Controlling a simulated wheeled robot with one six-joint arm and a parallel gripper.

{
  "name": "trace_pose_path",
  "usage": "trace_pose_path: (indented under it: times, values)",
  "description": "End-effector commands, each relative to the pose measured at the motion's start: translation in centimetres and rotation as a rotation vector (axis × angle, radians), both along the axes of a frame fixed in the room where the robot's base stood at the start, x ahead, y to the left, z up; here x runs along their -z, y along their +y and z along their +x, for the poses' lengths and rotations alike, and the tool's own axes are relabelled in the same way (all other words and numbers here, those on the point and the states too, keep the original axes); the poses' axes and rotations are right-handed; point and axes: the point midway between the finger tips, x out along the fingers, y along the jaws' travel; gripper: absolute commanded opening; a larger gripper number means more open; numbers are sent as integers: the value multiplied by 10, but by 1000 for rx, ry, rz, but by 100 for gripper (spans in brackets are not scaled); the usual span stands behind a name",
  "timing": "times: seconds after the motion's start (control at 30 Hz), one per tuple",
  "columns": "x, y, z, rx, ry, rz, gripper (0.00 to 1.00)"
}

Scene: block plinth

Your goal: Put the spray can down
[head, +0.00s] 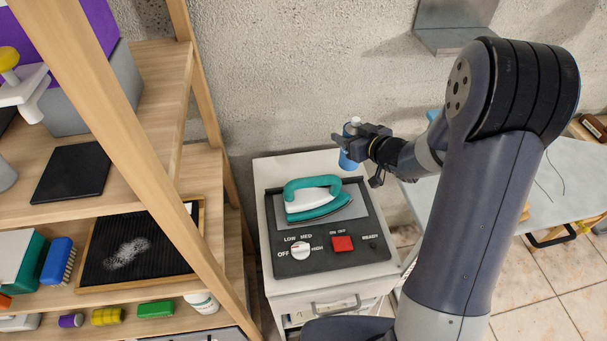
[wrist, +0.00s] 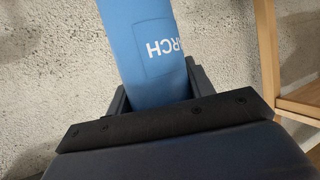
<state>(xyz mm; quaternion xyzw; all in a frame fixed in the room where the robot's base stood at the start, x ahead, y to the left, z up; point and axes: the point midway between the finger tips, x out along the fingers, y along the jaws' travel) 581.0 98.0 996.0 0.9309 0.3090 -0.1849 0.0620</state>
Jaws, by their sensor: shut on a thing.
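A blue spray can (head: 346,160) with a pale cap is held in my gripper (head: 347,146), above the back right part of the white cabinet. In the wrist view the blue can (wrist: 150,42) shows white letters reading "RCH" and sits between the jaws of my gripper (wrist: 155,88). The gripper is shut on it. In the head view the gripper hides part of the can. I cannot tell whether the can's base touches the cabinet top (head: 297,167).
A teal iron (head: 312,200) rests on a dark control panel (head: 328,245) with a knob and red switch on the cabinet. A wooden shelf (head: 165,65) stands at left. An ironing board (head: 570,180) is at right. A grey metal bracket (head: 452,25) hangs on the wall.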

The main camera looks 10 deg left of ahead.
Motion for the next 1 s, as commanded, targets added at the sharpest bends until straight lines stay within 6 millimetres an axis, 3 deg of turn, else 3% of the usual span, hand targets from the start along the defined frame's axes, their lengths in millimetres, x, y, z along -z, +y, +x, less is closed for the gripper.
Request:
trace_pose_path:
  times: [0.1,0.3,0.5,0.67,1.0]
  values:
    - [-1,50,15,-166,-9,-2,18]
    - [-3,140,24,-466,-7,-1,18]
    - [-3,198,20,-658,-2,-1,18]
    - [2,215,18,-709,2,1,18]
    - [54,216,18,-713,2,1,18]
